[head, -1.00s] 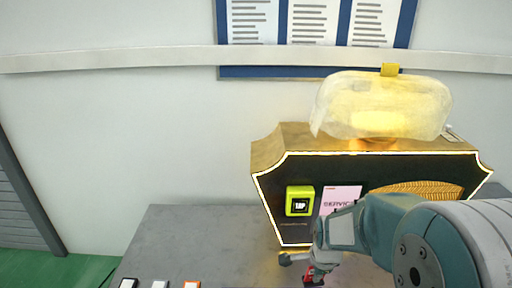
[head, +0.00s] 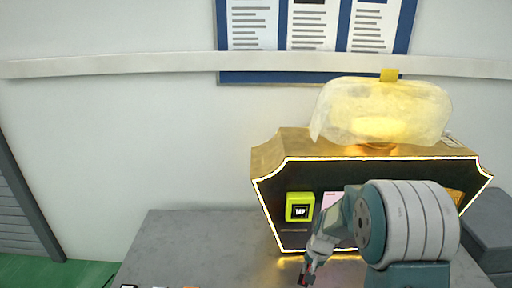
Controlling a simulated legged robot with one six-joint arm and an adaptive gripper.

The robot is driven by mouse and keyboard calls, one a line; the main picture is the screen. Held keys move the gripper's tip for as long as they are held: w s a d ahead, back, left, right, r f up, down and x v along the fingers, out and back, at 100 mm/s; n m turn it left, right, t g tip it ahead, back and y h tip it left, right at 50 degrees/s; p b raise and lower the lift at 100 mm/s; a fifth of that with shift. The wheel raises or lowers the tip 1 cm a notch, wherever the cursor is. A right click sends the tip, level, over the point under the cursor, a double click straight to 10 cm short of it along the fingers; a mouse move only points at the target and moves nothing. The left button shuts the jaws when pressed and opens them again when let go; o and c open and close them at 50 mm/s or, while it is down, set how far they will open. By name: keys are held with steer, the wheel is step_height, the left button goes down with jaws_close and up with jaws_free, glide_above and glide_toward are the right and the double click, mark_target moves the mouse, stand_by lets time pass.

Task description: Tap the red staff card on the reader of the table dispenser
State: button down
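The table dispenser (head: 281,165) is a gold cabinet with a dark front and a glowing outline, standing on the grey table. Its reader (head: 300,195) is a yellow-green box with a small dark screen, on the left of the front. My gripper (head: 306,276) is low in front of the dispenser, below and slightly right of the reader and apart from it. A small red piece, seemingly the red staff card (head: 304,280), shows at its fingertips, which look shut on it. The fingers are small and partly cut by the picture's bottom edge.
A translucent yellow cover (head: 385,105) sits on top of the dispenser. My arm hides much of its right front and most of a pink notice (head: 330,199). The grey table (head: 195,240) is clear on the left, apart from small items at the bottom edge. A grey box (head: 490,225) stands right.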

steer(key=w+f+n, duration=0.1)
steer(key=n, duration=0.1)
steer(key=w+f+n, duration=0.1)
steer(key=n, duration=0.1)
steer(key=shift+f+g, duration=0.4)
steer(key=shift+d, duration=0.1)
